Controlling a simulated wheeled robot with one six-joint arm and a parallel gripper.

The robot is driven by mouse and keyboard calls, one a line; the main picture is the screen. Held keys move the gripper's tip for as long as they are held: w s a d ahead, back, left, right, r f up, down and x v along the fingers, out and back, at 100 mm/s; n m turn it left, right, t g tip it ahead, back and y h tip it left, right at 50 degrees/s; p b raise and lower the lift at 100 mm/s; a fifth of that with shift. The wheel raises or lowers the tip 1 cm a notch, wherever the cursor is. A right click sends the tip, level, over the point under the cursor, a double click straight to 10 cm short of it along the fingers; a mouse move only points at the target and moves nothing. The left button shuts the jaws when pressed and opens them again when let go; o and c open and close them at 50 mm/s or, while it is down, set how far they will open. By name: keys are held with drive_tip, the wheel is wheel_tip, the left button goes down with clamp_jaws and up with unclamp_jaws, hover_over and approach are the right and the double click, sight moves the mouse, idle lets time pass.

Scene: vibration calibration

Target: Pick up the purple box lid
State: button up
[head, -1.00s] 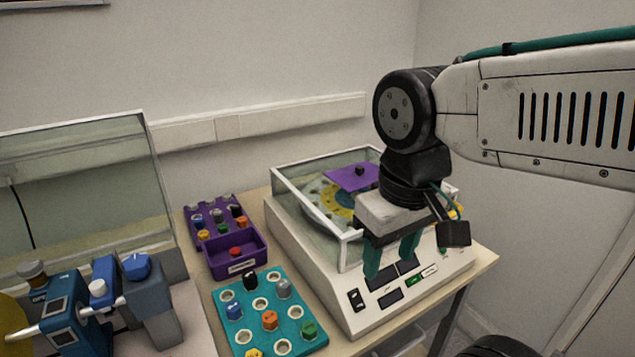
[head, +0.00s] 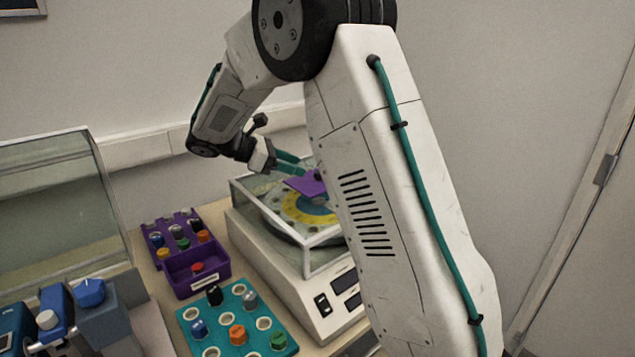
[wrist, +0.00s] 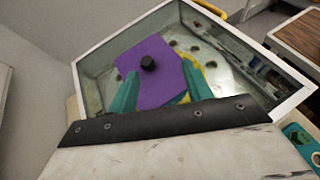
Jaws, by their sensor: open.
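The purple box lid (head: 305,186) is a flat plate with a small black knob. It lies inside the glass-walled chamber of the white machine (head: 281,284), over a disc with a yellow ring. It also shows in the wrist view (wrist: 157,88), where the black knob (wrist: 148,63) stands up near its middle. My gripper (head: 293,161) is at the lid from its far left side, its teal fingers pointing right. In the wrist view the open fingers (wrist: 162,92) lie on either side of the lid's near part. I cannot tell whether they touch it. My arm hides the machine's right side.
A purple box (head: 196,272) with several colored knobs stands left of the machine. A teal tray (head: 215,335) of knobs lies in front of it. Blue equipment (head: 90,292) and a glass panel are at the left. The machine's glass rim (wrist: 98,42) surrounds the lid.

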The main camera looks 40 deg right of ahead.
sight(315, 173)
drive_tip(key=shift+w+d+f+n+h, duration=0.1)
drive_tip(key=shift+w+f+n+h, duration=0.1)
drive_tip(key=shift+w+f, duration=0.25)
drive_tip(key=shift+w+d+f+n+h, duration=0.1)
drive_tip(key=shift+w+f+n+h, duration=0.1)
drive_tip(key=shift+w, duration=0.4)
drive_tip(key=x, duration=0.7)
drive_tip(key=shift+w+d+f, duration=0.2)
drive_tip(key=shift+d+f, duration=0.05)
drive_tip(key=shift+d, duration=0.05)
drive_tip(key=c, duration=1.1)
